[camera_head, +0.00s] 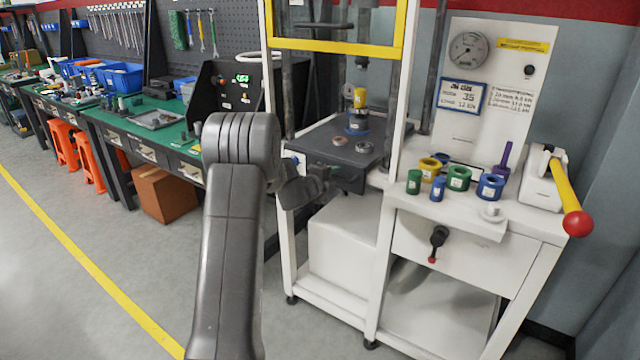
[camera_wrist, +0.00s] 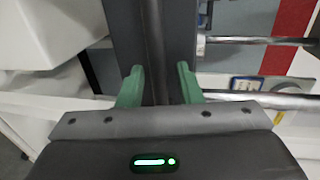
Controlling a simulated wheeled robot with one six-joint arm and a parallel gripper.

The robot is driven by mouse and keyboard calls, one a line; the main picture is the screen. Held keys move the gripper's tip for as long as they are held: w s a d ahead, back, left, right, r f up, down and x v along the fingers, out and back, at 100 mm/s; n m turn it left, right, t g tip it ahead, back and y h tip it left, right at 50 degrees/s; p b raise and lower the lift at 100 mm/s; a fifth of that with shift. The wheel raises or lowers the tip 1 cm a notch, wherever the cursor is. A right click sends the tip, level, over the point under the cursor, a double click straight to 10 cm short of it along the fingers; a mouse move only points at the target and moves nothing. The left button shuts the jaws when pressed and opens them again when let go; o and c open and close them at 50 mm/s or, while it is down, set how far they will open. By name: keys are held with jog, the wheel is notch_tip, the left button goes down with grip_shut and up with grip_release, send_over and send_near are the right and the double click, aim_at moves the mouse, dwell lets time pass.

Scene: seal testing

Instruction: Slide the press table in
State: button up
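The press table (camera_head: 322,131) is a dark grey plate inside the white press frame, seen in the head view. Its front part sticks out toward me between the posts. On it stand a stacked piece with a yellow top (camera_head: 360,98) and a blue ring (camera_head: 357,126), and two small rings (camera_head: 352,143) lie nearer the front. My gripper (camera_head: 328,178) is at the table's front edge. In the wrist view its green fingers (camera_wrist: 160,88) are apart, with the dark table (camera_wrist: 150,30) directly ahead of them. Whether they touch it cannot be told.
Right of the press, a white bench (camera_head: 450,205) holds several coloured rings, a gauge panel (camera_head: 487,85) and a lever with a red knob (camera_head: 577,222). A yellow-framed guard (camera_head: 335,46) hangs above the table. A green workbench (camera_head: 150,128) is at left.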

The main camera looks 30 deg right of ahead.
jog(key=b+v, duration=0.1)
jog(key=v, duration=1.2)
jog(key=shift+d, duration=0.1)
dwell(0.3)
